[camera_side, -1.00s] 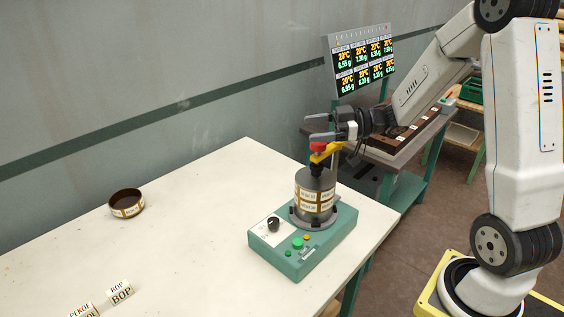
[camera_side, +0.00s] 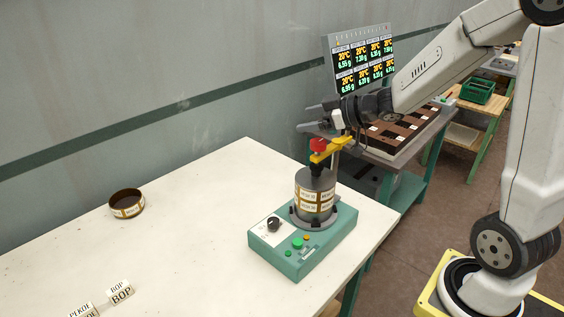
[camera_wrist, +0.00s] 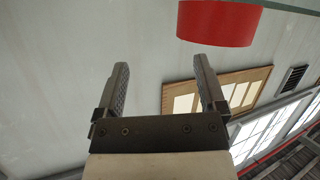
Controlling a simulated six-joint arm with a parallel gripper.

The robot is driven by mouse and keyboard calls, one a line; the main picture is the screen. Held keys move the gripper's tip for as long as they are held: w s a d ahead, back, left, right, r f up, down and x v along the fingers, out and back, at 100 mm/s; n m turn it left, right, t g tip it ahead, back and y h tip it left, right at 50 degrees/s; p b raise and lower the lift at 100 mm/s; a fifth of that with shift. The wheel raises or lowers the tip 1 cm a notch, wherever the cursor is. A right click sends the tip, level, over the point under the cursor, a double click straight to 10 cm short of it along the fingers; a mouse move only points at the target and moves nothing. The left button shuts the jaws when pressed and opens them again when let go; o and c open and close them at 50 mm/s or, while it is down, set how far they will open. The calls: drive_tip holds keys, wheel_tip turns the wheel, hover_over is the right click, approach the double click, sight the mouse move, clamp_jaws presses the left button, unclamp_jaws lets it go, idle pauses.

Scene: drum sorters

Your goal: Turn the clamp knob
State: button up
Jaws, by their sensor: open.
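The red clamp knob (camera_side: 318,145) sits on top of the yellow clamp arm (camera_side: 327,151), above the grey drum stack with labels (camera_side: 315,196) on the green machine base (camera_side: 304,250). My gripper (camera_side: 306,131) is just behind and to the left of the knob in the side view, level with it or slightly higher, with its fingers pointing left. In the wrist view my gripper (camera_wrist: 160,82) has its two fingers wide apart and nothing between them. The red knob (camera_wrist: 218,22) also shows there at the top right, beyond the fingertips and apart from them.
A round labelled tin (camera_side: 127,204) stands on the white table (camera_side: 190,225) at the left, with label blocks (camera_side: 119,292) at the front. A display panel (camera_side: 362,62) and a brown compartment tray (camera_side: 400,129) stand behind my arm. The table's middle is clear.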

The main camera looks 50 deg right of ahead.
drive_tip(key=shift+s+d+f+m+g+h, duration=0.1)
drive_tip(key=shift+s+d+m+g+h, duration=0.3)
drive_tip(key=shift+s+d+m+h, duration=0.55)
drive_tip(key=shift+s+d+f+m+g+h, duration=0.15)
drive_tip(key=shift+s+d+m+g+h, duration=0.35)
drive_tip(key=shift+m+h, duration=0.8)
drive_tip(key=shift+s+d+f+m+g+h, duration=0.1)
drive_tip(key=shift+s+d+m+g+h, duration=0.2)
drive_tip(key=shift+s+d+m+h, duration=0.8)
drive_tip(key=s+a+f+g, duration=0.1)
drive_tip(key=s+a+f, duration=0.1)
drive_tip(key=s+a+f+g, duration=0.1)
drive_tip(key=a+f+g, duration=0.1)
drive_tip(key=f, duration=0.1)
drive_tip(key=s+a+f+g, duration=0.1)
drive_tip(key=s+f, duration=0.1)
drive_tip(key=f, duration=0.1)
drive_tip(key=shift+s+a+f+g+h, duration=0.1)
drive_tip(key=shift+s+a+g+h, duration=0.2)
drive_tip(key=shift+a, duration=0.1)
drive_tip(key=s+a+f+g+y, duration=0.2)
drive_tip(key=s+a+f+g, duration=0.1)
drive_tip(key=s+a+f, duration=0.3)
drive_tip(key=s+d+f+n+g+h, duration=0.1)
drive_tip(key=s+d+n+g+h, duration=0.2)
drive_tip(key=d+n, duration=0.3)
drive_tip(key=shift+n+h, duration=0.35)
drive_tip(key=shift+n, duration=1.5)
